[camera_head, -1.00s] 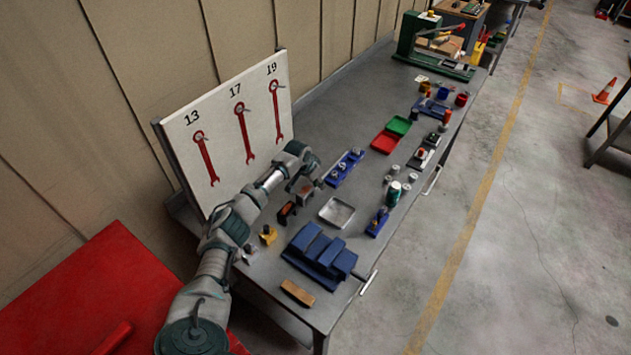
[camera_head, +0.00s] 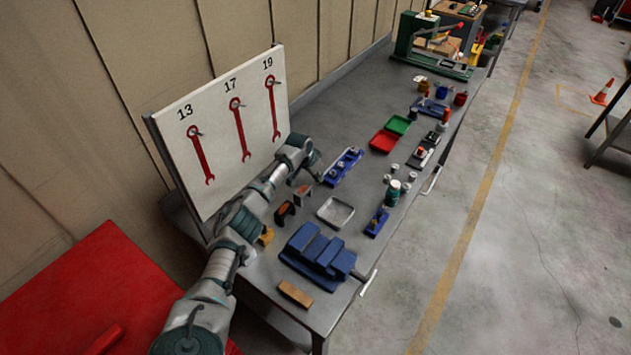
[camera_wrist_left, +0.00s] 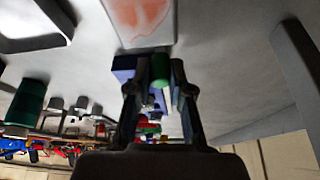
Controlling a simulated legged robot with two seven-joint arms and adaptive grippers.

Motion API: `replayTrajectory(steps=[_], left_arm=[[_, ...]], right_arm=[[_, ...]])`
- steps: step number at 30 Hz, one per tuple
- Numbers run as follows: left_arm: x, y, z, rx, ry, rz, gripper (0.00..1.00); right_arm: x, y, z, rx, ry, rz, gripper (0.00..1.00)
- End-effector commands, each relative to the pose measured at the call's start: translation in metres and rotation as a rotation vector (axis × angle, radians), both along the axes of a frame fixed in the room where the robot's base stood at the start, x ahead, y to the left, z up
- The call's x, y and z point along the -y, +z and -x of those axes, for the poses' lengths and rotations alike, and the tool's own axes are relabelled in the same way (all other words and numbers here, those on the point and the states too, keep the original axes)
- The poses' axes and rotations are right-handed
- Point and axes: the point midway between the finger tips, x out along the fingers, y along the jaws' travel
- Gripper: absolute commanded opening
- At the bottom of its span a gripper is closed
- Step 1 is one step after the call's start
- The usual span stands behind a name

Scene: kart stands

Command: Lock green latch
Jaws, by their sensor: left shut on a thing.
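My left gripper (camera_head: 309,175) is over the bench in the head view, near the lower edge of the number board. In the left wrist view its two fingers (camera_wrist_left: 160,95) are close together around a small green cylindrical piece (camera_wrist_left: 160,70), which looks like the green latch. The gripper is shut on it. A blue-purple block (camera_wrist_left: 124,66) is beside the green piece, by one finger. In the head view the latch is hidden behind the hand, so I cannot tell its lock position. My right gripper is not in view.
The board with red wrenches (camera_head: 239,128) stands close behind my left arm. A blue rack (camera_head: 342,166), a grey tray (camera_head: 336,212) and blue blocks (camera_head: 319,250) are nearby. Red (camera_head: 383,141) and green (camera_head: 398,124) trays are farther back. The bench's far left strip is clear.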

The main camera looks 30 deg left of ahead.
Motion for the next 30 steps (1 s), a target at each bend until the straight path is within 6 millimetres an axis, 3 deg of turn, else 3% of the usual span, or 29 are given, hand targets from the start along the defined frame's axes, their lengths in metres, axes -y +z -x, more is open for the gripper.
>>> replayTrajectory(steps=[6,7,9,10,22,30], left_arm=[[0.002,0.003,-0.002,0.008,-0.002,0.002,0.0],[0.002,0.003,-0.002,0.008,-0.002,0.002,0.25],[0.002,0.003,-0.002,0.008,-0.002,0.002,0.42],[0.002,0.003,-0.002,0.008,-0.002,0.002,0.46],[0.001,0.011,0.002,0.007,-0.004,0.002,0.46],[-0.006,0.062,0.022,0.009,-0.005,0.002,0.46]], right_arm=[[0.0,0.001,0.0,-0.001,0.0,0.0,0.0],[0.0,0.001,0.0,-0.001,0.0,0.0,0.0],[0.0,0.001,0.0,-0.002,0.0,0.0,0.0],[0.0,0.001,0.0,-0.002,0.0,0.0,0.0],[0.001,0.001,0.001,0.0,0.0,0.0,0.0],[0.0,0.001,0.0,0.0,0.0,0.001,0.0]])
